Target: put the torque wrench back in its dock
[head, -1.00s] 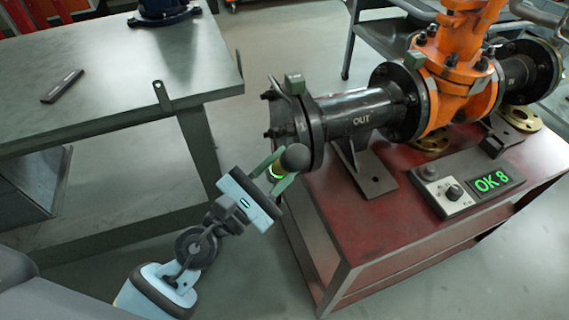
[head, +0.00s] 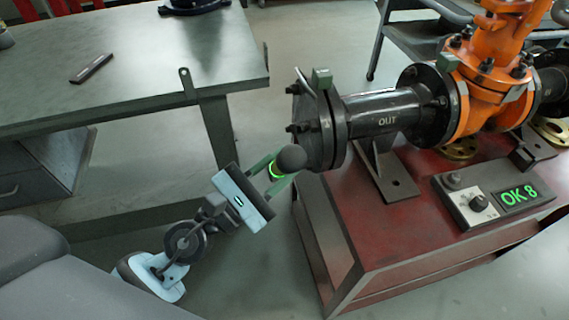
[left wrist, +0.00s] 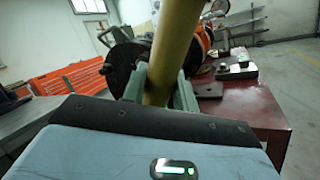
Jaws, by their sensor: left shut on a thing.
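My left gripper (head: 277,172) is shut on the torque wrench (head: 291,157), held in the air in front of the pipe flange. In the head view the wrench shows mostly as a dark round end with a glowing green ring. In the left wrist view its yellow shaft (left wrist: 173,50) stands tilted between the two fingers (left wrist: 160,90). The rest of the wrench is hidden or out of frame. I cannot make out the dock for certain; a bracket with a hole (head: 188,82) stands at the workbench edge. My right gripper is not in view.
The grey workbench (head: 140,95) at left carries a dark bar (head: 91,68). Open floor lies between bench and stand.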

